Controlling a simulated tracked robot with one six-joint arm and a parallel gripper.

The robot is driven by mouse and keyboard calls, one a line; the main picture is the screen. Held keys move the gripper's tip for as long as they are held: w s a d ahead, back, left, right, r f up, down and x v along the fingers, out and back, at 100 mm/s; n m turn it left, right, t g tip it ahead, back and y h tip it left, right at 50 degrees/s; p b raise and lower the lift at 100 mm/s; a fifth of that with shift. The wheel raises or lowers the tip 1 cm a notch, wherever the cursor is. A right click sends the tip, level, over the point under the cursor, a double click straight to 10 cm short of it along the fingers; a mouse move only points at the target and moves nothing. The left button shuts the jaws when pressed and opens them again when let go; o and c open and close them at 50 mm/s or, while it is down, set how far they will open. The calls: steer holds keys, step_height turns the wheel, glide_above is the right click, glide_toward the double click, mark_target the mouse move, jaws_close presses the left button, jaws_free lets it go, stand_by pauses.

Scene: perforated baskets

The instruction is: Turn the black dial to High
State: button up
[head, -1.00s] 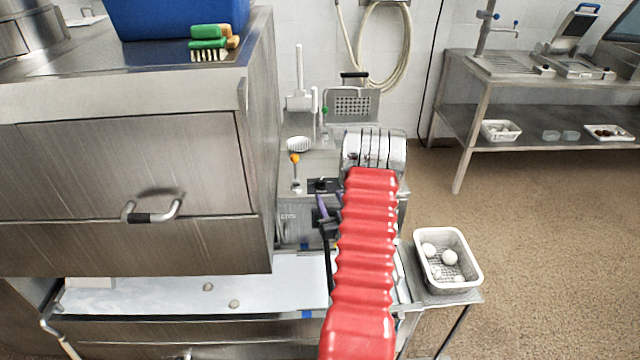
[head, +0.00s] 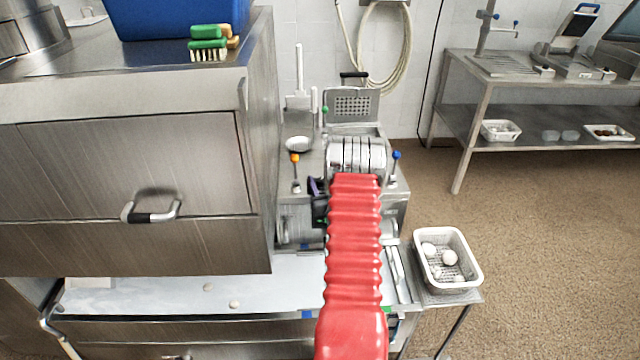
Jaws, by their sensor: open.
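The black dial cannot be made out now. The spot on the front of the steel machine (head: 292,226) where a small black panel showed earlier is covered by my gripper and my red-sleeved arm. My gripper (head: 316,187) shows only in part, as purple fingers and a black body at the left edge of the sleeve. It is open, close in front of the machine. Whether it touches the dial cannot be seen, nor can the dial's setting or any High mark.
An orange-topped lever (head: 295,158) stands left of my gripper, a blue-topped lever (head: 396,156) to the right. A tall steel cabinet (head: 130,170) bounds the left side. A white perforated basket (head: 474,270) with white balls sits at the right.

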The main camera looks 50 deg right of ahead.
steer(key=shift+c, duration=0.2)
steer(key=c, duration=1)
steer(key=shift+w+r+m+g+h, duration=0.1)
steer(key=shift+m+g+h, duration=0.6)
steer(key=shift+h, duration=0.1)
steer(key=shift+m+g+h, duration=0.4)
steer(key=shift+g+h, duration=0.1)
steer(key=shift+d+m+g+h, duration=0.1)
steer(key=shift+m+g+h, duration=1.15)
steer(key=shift+g, duration=0.35)
steer(key=shift+m+g+h, duration=0.35)
steer(key=shift+m+g, duration=0.2)
steer(key=shift+g, duration=0.15)
steer(key=shift+s, duration=0.2)
